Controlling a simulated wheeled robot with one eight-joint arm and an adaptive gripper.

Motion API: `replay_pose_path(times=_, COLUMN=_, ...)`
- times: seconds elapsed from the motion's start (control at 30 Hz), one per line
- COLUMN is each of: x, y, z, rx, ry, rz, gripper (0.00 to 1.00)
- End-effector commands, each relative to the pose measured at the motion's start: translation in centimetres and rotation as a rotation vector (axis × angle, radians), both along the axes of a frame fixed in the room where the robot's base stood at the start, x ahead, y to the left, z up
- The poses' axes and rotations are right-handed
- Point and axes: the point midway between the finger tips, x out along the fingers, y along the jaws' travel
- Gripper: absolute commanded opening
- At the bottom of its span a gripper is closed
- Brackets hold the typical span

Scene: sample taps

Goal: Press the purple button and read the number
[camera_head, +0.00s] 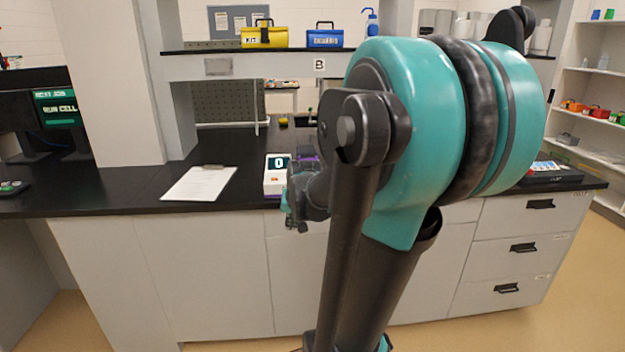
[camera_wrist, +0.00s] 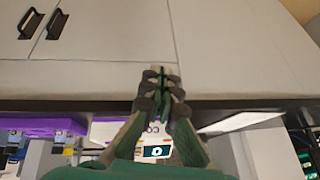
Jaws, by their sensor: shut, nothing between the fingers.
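A white device (camera_head: 277,182) stands near the counter's front edge, with a dark display (camera_head: 279,162) reading 0. In the wrist view its white face (camera_wrist: 104,131) and display (camera_wrist: 157,151) show behind my fingers, partly covered. I cannot make out a purple button for certain. A purple object (camera_head: 308,155) shows just right of the device, mostly hidden by my arm; a purple surface (camera_wrist: 40,127) shows at the left in the wrist view. My gripper (camera_wrist: 160,74) is shut and empty, in front of the counter edge beside the device. In the head view my arm partly covers it.
A clipboard with paper (camera_head: 200,183) lies on the black counter (camera_head: 110,190), left of the device. A monitor (camera_head: 58,108) stands at the far left. A shelf above holds a yellow kit box (camera_head: 264,37) and a blue box (camera_head: 325,39). White drawers (camera_head: 520,225) stand below.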

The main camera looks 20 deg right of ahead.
Motion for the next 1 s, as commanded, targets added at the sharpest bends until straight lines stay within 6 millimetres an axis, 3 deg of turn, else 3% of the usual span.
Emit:
replay_pose_path(times=0.4, x=13.1, y=-8.3, z=9.3, rx=0.136, ry=-0.159, rz=-0.293, gripper=0.00)
replay_pose_path(times=0.6, x=17.8, y=-12.8, z=13.3, rx=0.200, ry=-0.234, rz=-0.418, gripper=0.00)
replay_pose_path(times=0.8, x=20.3, y=-15.6, z=15.6, rx=0.237, ry=-0.277, rz=-0.488, gripper=0.00)
replay_pose_path(times=1.0, x=20.8, y=-16.2, z=16.1, rx=0.248, ry=-0.290, rz=-0.507, gripper=0.00)
